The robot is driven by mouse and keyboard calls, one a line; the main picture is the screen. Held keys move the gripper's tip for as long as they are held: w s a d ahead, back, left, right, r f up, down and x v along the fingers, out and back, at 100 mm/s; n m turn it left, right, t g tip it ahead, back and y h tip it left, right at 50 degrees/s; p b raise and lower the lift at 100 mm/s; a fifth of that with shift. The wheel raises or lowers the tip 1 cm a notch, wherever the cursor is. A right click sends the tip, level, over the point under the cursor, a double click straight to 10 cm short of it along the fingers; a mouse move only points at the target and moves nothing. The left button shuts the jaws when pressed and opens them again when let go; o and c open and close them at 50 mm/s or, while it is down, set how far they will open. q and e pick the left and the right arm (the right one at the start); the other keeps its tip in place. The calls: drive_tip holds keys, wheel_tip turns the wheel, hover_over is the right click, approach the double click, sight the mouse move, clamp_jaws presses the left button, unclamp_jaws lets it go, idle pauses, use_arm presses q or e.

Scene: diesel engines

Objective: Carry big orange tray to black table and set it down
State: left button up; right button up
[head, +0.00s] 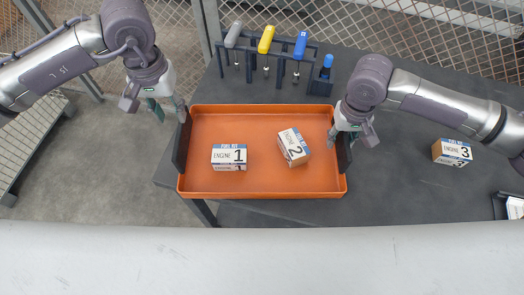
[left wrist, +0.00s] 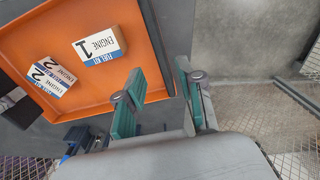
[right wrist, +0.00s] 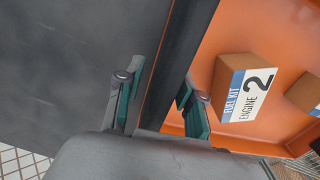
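The big orange tray (head: 262,190) is level over the left end of a dark grey table (head: 412,205). It has a black handle plate on each short side. It holds a box marked Engine 1 (head: 229,155) and a box marked Engine 2 (head: 293,147). My left gripper (head: 168,106) is at the tray's left handle (head: 181,145); in the left wrist view its fingers (left wrist: 160,85) stand apart on either side of that handle. My right gripper (head: 350,135) is at the right handle (head: 343,155); in the right wrist view its fingers (right wrist: 157,95) straddle the handle. Firm contact cannot be told.
A rack (head: 278,68) with grey, yellow and blue-handled tools stands behind the tray, beside a blue bottle (head: 326,68). A box marked 3 (head: 452,152) sits at the right. Mesh fencing (head: 440,45) runs behind. Concrete floor (head: 115,165) is open at left.

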use_arm(q)
drive_tip(key=shift+r, duration=0.9)
use_arm(e)
drive_tip(key=shift+r, duration=0.4)
wheel_tip(320, 180, up, 11)
drive_tip(key=shift+r, duration=0.15)
